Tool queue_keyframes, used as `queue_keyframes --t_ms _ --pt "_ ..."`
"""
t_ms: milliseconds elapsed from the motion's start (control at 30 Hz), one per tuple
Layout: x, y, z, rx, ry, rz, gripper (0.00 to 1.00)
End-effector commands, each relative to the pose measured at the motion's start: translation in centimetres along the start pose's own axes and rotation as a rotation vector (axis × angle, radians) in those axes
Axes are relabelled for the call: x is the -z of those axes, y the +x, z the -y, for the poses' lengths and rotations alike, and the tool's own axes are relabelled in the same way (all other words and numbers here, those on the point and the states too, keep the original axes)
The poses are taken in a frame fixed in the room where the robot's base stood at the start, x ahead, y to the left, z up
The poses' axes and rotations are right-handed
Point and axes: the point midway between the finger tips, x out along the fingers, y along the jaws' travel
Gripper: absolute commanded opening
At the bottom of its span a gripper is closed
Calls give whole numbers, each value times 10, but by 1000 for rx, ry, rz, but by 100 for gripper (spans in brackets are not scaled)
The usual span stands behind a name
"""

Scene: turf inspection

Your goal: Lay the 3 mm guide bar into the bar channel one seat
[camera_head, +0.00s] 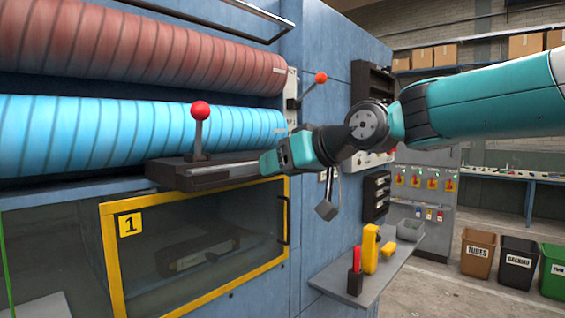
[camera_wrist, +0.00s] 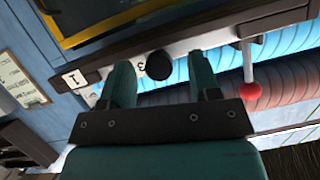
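A dark block with a pale metal strip (camera_head: 225,173) along it juts out below the turquoise roller; it looks like the bar channel. In the wrist view the pale strip (camera_wrist: 180,48) runs past my fingertips, with a white "1" plate (camera_wrist: 73,79) and a round black knob (camera_wrist: 158,65). My gripper (camera_head: 268,163) is at the right end of the strip. In the wrist view its two fingers (camera_wrist: 159,60) are spread, with the knob showing in the gap; contact cannot be told. I cannot make out a separate 3 mm guide bar.
A red-knobbed lever (camera_head: 199,130) stands on the block, and another (camera_head: 319,78) is on the blue wall. A yellow-framed window (camera_head: 195,245) lies below. A small shelf (camera_head: 365,280) holds yellow and red-handled items. Bins (camera_head: 477,253) stand at right.

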Motion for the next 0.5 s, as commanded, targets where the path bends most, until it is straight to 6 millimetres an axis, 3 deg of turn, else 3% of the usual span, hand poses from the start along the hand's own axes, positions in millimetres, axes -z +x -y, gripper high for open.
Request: queue_keyframes --t_ms 267,367,500 --pt "-2 -5 -1 -1 1 0 57" --pt "-3 -18 -2 -3 1 -1 57" --pt "-3 -50 -2 -5 -1 -4 57"
